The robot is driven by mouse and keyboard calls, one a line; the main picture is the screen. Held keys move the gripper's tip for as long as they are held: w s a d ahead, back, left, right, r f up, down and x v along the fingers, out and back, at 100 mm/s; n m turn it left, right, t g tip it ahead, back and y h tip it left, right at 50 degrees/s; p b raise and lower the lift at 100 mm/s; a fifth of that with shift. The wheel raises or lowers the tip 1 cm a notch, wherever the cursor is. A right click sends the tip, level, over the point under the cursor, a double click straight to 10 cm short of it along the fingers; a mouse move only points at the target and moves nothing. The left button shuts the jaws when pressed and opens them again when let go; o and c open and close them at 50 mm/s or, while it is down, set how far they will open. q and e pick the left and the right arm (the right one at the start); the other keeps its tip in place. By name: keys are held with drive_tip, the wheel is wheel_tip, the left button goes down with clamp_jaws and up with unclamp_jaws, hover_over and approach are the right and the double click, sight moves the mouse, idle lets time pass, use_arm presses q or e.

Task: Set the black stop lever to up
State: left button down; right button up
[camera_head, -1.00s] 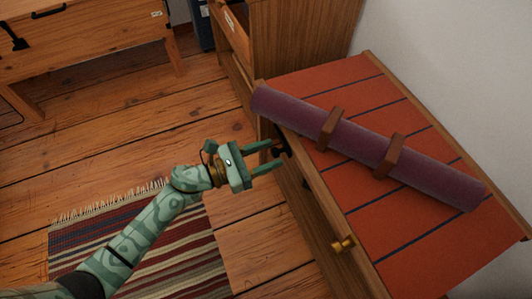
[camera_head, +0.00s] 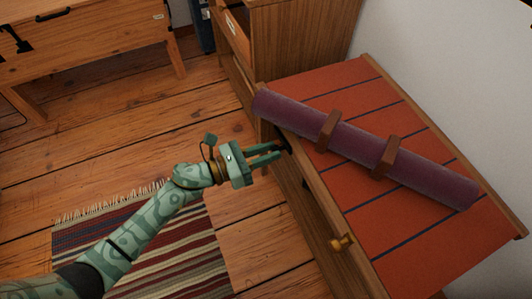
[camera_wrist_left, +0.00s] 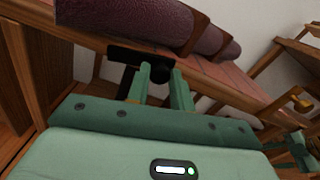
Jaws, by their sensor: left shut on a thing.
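The black stop lever (camera_head: 285,147) is a small dark piece at the front edge of the red-topped cabinet, mostly hidden by my fingertips in the head view. In the left wrist view the lever (camera_wrist_left: 128,54) shows as a flat black bar reaching left, with a rounded black part between my fingers. My left gripper (camera_head: 277,152) comes in from the left and is shut on the lever; its fingers also show in the wrist view (camera_wrist_left: 161,82). A green part at the right edge of the wrist view looks like my right gripper (camera_wrist_left: 297,148), too small to read.
A purple roll (camera_head: 365,150) with two brown straps lies across the red cabinet top (camera_head: 420,235). A brass knob (camera_head: 342,243) sticks out from the front. A wooden bench (camera_head: 85,50) stands at the upper left. A striped rug (camera_head: 150,255) covers part of the floor.

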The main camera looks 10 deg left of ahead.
use_arm(q)
drive_tip(key=n, duration=0.1)
drive_tip(key=r+n+p, duration=0.1)
drive_tip(key=n, duration=0.1)
drive_tip(key=w+r+n+p, duration=0.1)
drive_tip(key=shift+a+r+n, duration=0.2)
drive_tip(key=shift+a+n, duration=0.2)
use_arm(e)
drive_tip(key=shift+n+g+h, duration=0.3)
drive_tip(key=shift+g+h, duration=0.4)
drive_tip(key=shift+g, duration=0.1)
drive_tip(key=s+d, duration=0.1)
drive_tip(key=s, duration=0.1)
drive_tip(key=s+d+f, duration=0.1)
drive_tip(key=d, duration=0.1)
drive_tip(key=shift+s+d+f, duration=0.2)
drive_tip(key=shift+s+d, duration=0.05)
drive_tip(key=shift+s, duration=0.15)
drive_tip(key=shift+w, duration=0.1)
